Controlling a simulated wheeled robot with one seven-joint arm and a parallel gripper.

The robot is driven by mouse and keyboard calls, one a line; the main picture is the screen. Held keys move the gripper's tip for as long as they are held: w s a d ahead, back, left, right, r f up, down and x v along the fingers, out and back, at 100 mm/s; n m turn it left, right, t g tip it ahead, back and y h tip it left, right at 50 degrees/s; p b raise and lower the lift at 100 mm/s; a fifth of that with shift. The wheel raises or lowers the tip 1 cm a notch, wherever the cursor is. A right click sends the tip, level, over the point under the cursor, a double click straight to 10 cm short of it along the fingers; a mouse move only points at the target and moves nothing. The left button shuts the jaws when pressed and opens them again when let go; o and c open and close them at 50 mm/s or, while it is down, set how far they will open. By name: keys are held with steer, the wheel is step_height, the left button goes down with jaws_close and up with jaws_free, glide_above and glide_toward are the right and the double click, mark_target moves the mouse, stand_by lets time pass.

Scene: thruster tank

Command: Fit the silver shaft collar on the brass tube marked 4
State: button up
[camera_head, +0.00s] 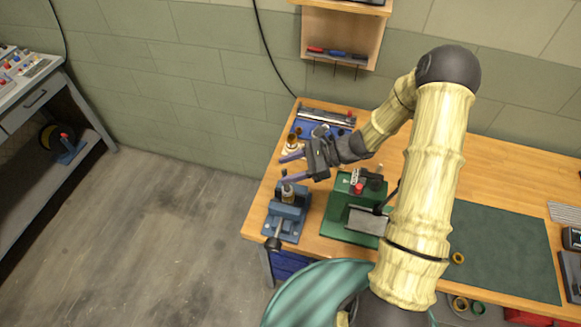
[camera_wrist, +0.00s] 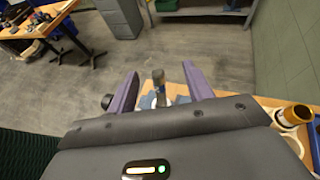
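My gripper (camera_head: 285,168) is open, its two purple fingers spread above the blue vise (camera_head: 277,222) at the table's left end. In the wrist view a dark grey upright cylinder (camera_wrist: 158,77) shows between and beyond the fingers (camera_wrist: 160,68); I cannot tell whether they touch it. A short pale and brownish piece (camera_head: 288,194) stands upright in the vise in the head view. I cannot read a 4 on anything. I cannot clearly pick out the silver collar. A brass-coloured cylindrical piece (camera_wrist: 292,116) with a white part stands at the right of the wrist view.
A green bench device (camera_head: 345,217) stands right of the vise. A blue tray (camera_head: 312,128) with small parts lies at the back left of the table. A dark green mat (camera_head: 500,245) covers the right side. A wall shelf (camera_head: 340,38) hangs above. Open floor lies left of the table.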

steer(key=b+v, duration=0.4)
steer(key=v, duration=1.3)
steer(key=shift+d, duration=0.3)
steer(key=shift+w, duration=0.1)
